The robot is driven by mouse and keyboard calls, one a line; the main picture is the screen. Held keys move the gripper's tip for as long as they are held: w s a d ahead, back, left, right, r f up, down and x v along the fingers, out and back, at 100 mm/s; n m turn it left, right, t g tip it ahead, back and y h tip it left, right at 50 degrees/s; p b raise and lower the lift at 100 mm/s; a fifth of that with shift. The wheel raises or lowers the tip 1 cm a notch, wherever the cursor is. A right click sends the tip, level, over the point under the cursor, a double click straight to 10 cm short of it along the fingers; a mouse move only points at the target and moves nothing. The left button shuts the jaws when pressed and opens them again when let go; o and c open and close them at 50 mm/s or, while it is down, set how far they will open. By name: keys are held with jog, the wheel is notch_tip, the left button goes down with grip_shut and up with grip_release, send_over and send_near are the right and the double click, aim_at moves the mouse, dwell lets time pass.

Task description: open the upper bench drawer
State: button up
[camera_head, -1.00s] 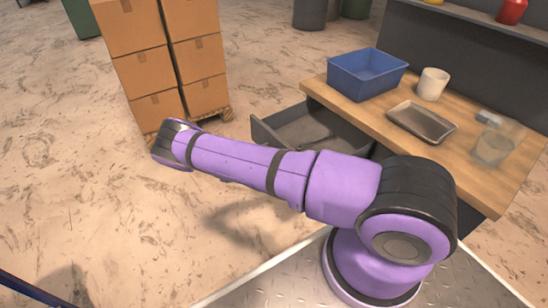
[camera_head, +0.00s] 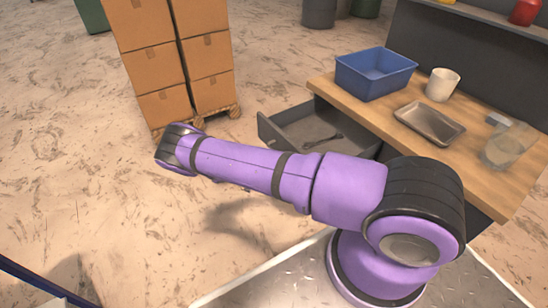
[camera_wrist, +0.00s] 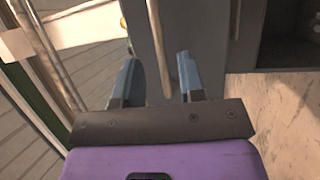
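The upper bench drawer (camera_head: 282,142) is pulled out from the left end of the wooden bench (camera_head: 352,113). It is grey, and a dark tool (camera_head: 322,139) lies inside it. My arm crosses in front of the drawer in the head view, and my gripper is hidden there. In the wrist view my gripper (camera_wrist: 158,75) is open, its two blue-grey fingers apart. A slim bar, seemingly a drawer handle (camera_wrist: 159,45), runs between the fingers along a grey front. I see a gap on both sides of it. A second bar (camera_wrist: 237,20) lies to the right.
On the bench are a blue bin (camera_head: 375,82), a white cup (camera_head: 442,85), a metal tray (camera_head: 430,124) and a clear container (camera_head: 505,148). Stacked cardboard boxes (camera_head: 150,50) stand on a pallet at the back left.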

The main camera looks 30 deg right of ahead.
jog(key=v, duration=0.5)
dwell(0.4)
notch_tip(320, 180, up, 21)
jog(key=w+g+y, duration=0.2)
jog(key=y, duration=0.6)
jog(key=s+d+r+t+y, duration=0.1)
jog(key=s+r+t+y, duration=0.2)
jog(key=r, duration=0.7)
jog(key=s+d+r+y, duration=0.1)
jog(key=s+r+y, duration=0.25)
jog(key=r, duration=0.65)
jog(key=s+r+n+t+y, duration=0.25)
jog(key=s+r+t, duration=0.25)
jog(key=s+r, duration=0.95)
jog(key=s+r+n+t+y, duration=0.2)
jog(key=s+t, duration=0.3)
jog(key=s, duration=1.1)
jog(key=shift+s+a+r+t, duration=0.2)
jog(key=shift+a+r+t, duration=0.1)
jog(key=shift+a, duration=0.15)
